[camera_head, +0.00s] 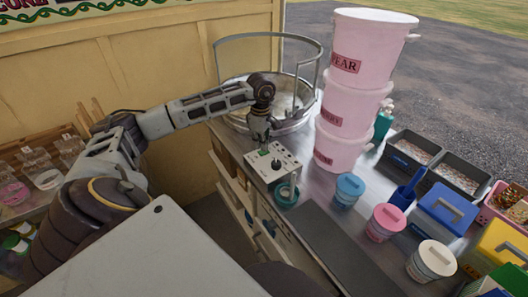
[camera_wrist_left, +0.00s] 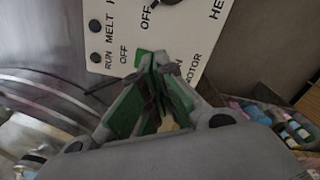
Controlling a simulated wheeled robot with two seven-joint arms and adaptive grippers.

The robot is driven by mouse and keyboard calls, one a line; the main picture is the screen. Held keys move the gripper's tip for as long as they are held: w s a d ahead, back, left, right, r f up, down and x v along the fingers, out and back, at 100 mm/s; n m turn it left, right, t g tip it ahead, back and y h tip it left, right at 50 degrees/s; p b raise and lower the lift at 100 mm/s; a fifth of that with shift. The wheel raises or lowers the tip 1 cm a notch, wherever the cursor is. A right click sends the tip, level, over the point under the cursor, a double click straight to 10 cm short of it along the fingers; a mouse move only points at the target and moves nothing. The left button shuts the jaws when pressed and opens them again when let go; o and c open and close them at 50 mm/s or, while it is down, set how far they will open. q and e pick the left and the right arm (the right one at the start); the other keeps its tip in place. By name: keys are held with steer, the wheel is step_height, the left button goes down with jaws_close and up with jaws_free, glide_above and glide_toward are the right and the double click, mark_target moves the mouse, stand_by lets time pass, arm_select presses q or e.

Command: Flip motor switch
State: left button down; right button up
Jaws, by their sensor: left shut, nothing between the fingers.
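The white control box (camera_head: 288,163) stands on the metal counter beside the round candy-floss bowl (camera_head: 300,112). Its panel also fills the top of the left wrist view (camera_wrist_left: 190,45), with the words RUN, MELT, OFF and MOTOR. My left gripper (camera_head: 262,143) points down at the box's far left part. In the left wrist view its fingertips (camera_wrist_left: 155,66) are shut and empty, close to the green part; I cannot tell whether they touch it. My right gripper is not in view.
A black knob (camera_head: 276,164) sits on the box, with a teal tape roll (camera_head: 286,194) in front. Stacked pink tubs (camera_head: 343,90) stand to the right. Blue (camera_head: 349,188) and pink (camera_head: 386,222) lidded pots crowd the counter. A dark mat (camera_head: 340,245) lies bare in front.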

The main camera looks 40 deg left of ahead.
mark_target(261, 153)
arm_select(q)
steer(key=shift+f, duration=0.1)
stand_by(0.3)
steer(key=shift+s+f+b, duration=0.1)
steer(key=shift+f+b, duration=0.7)
steer(key=shift+f, duration=0.4)
stand_by(1.5)
steer(key=shift+r, duration=0.15)
steer(key=shift+r+p, duration=2.1)
steer(key=shift+r, duration=1.35)
steer(key=shift+f, duration=0.1)
